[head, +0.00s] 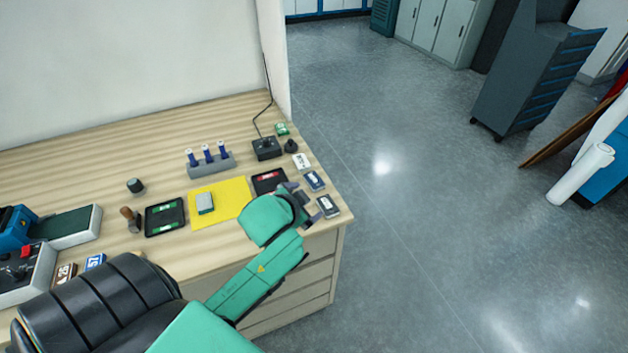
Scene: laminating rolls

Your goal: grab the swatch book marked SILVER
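Small swatch-book-like items lie near the table's right edge: a white one (303,162), a blue one with a pale label (314,181) and a dark one with a pale label (328,206). Their lettering is too small to read, so I cannot tell which is marked SILVER. My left gripper (301,194) is just left of the blue and dark ones, low over the table. It is mostly hidden by my teal wrist, and its fingers are not clear. My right gripper is not in view.
A black tray with a red label (268,181) lies left of the gripper. A yellow mat (233,192) bears a grey-green block (205,203). A black box with a cable (266,149) stands behind. The table's right edge (340,217) is close; open floor lies beyond.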

